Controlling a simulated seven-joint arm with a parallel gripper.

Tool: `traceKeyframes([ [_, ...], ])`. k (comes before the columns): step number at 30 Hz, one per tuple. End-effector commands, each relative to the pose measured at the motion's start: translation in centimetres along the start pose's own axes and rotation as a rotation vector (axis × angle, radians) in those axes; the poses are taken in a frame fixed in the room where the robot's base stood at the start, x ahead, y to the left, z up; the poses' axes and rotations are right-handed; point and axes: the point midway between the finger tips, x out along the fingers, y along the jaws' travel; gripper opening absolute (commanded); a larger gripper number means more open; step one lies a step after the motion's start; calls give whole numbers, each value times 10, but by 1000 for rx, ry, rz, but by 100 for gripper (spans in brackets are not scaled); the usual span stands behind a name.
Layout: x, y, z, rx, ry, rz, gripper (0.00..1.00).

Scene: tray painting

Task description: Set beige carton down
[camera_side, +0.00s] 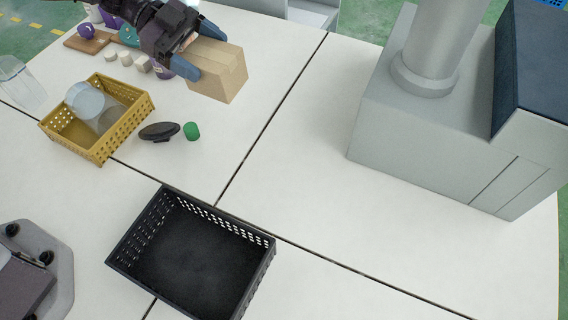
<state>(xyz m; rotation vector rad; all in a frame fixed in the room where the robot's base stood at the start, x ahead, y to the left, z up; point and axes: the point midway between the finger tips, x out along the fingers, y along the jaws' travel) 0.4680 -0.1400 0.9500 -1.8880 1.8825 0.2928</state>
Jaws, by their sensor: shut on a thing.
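The beige carton (221,74) is a plain box near the top of the side view. My gripper (200,48) comes in from the upper left with its blue fingers closed on the carton, one finger across the top and one at the left side. The carton looks slightly tilted. I cannot tell for sure whether its underside touches the white table (300,150) or hangs just above it.
A yellow basket (99,148) with clear containers stands at the left. A black dish (159,131) and a green cylinder (191,131) lie beside it. An empty black crate (188,290) stands in front. A grey machine (440,150) is at the right. The table between is clear.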

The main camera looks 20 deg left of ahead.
Motion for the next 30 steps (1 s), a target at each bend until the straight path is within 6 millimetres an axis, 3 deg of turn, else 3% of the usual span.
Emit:
traceKeyframes([
  [12, 46, 134, -73, -24, 10, 58, 0],
  [18, 58, 174, -85, -47, 8, 61, 0],
  [22, 60, 176, -83, -76, 3, 32, 0],
  [26, 68, 163, -79, -106, -2, 14, 0],
  [30, 90, 144, -73, -109, 0, 18, 0],
])
